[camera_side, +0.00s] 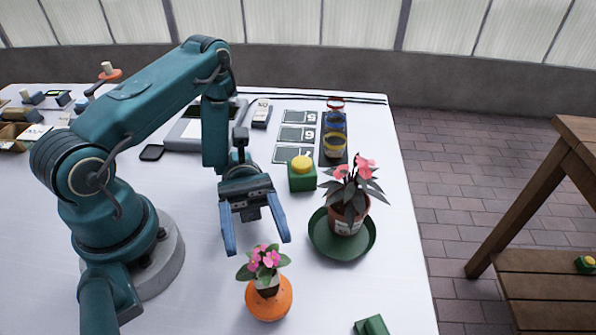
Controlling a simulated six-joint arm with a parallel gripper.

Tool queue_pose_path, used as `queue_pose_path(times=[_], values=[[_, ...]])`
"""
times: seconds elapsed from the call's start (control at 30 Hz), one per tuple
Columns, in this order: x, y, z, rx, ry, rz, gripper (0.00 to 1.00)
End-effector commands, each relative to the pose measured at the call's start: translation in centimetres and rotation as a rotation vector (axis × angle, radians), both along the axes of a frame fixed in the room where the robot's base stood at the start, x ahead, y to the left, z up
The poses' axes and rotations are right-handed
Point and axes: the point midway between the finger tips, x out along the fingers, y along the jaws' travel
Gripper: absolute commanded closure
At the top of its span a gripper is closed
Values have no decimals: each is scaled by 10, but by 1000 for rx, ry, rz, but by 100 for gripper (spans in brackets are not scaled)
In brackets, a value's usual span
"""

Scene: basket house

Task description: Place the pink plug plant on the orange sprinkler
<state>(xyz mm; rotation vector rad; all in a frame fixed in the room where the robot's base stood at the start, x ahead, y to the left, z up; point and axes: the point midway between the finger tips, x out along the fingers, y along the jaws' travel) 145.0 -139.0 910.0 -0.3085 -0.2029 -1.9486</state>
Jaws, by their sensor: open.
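The pink plug plant (264,262) is a small plant with pink flowers, green leaves and a dark root plug. It stands upright, with its plug at the top of the round orange sprinkler (269,304) near the front of the table. The plug overlaps the sprinkler's top in this view, and I cannot see the exact contact beneath it. My gripper (256,244) is open, its two blue fingers pointing down and apart. It is just behind and above the plant, with nothing visible between the fingers.
A larger potted plant (348,206) with pink-red flowers stands on a green saucer (323,243) to the right. A green box with a yellow button (302,178) is behind it. A green block (372,325) lies at the front edge.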

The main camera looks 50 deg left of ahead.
Motion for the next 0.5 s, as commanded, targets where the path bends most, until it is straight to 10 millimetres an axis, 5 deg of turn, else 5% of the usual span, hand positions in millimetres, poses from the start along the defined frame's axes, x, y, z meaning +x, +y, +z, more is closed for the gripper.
queue_pose_path(times=[0.5], values=[[0, 0, 51, 1, -2, -2, 34]])
